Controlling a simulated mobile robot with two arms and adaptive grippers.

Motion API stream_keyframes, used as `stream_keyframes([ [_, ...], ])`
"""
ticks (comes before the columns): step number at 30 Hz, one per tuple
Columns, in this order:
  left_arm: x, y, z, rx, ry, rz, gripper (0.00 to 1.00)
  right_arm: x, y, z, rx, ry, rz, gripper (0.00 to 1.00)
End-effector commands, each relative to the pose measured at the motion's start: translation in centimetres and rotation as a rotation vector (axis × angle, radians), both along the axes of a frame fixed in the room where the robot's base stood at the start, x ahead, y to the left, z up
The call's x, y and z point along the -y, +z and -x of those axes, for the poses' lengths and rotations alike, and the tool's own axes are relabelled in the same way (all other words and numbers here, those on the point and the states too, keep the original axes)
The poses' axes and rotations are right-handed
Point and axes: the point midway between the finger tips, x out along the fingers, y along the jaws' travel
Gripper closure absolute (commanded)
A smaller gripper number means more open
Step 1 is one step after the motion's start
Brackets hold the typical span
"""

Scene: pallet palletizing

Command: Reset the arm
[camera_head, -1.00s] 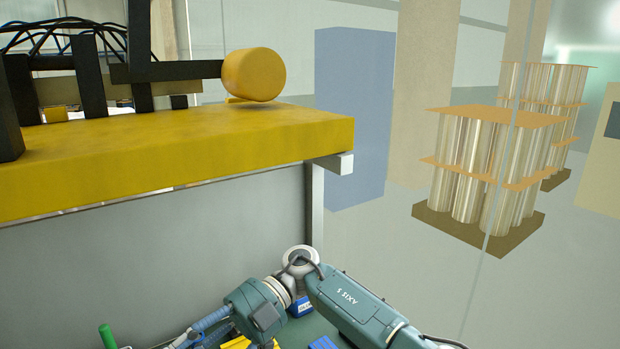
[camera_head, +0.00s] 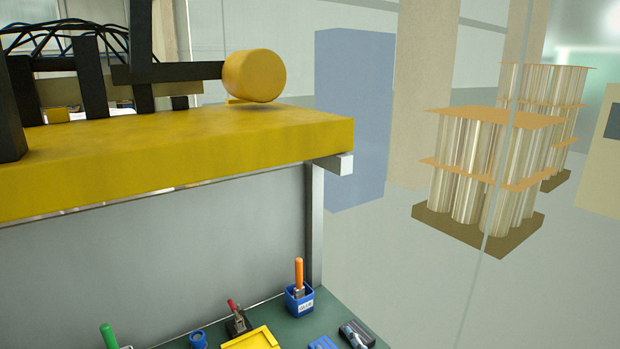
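Neither of my grippers shows in the head view now, and no part of my arms is in the picture. Whether they are open or shut is hidden.
A yellow beam (camera_head: 170,150) crosses the left above a green bench (camera_head: 300,328). On the bench are a blue cup (camera_head: 299,302) with an orange-handled tool (camera_head: 299,272), a yellow tray (camera_head: 252,339) and a green handle (camera_head: 108,336). Loaded pallets (camera_head: 478,232) stand far right beyond a clear panel.

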Motion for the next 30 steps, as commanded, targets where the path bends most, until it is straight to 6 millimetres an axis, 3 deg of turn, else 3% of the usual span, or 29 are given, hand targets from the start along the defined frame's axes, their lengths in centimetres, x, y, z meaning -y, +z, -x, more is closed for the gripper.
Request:
stream_keyframes([
  [1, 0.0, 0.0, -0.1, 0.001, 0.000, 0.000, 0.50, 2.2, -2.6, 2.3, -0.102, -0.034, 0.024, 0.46],
  [3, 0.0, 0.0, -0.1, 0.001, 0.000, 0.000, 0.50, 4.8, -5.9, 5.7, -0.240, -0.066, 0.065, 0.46],
  [6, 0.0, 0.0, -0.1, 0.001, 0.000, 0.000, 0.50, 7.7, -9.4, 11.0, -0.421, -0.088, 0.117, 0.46],
  [10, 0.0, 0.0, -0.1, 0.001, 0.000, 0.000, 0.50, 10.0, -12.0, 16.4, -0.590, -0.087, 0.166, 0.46],
  [15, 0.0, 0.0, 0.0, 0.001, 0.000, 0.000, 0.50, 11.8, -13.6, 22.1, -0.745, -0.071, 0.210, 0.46],
  [26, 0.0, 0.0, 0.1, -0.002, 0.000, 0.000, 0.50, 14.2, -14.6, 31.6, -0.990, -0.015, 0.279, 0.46],
  [30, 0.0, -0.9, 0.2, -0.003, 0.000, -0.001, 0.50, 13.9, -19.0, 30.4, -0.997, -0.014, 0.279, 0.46],
])
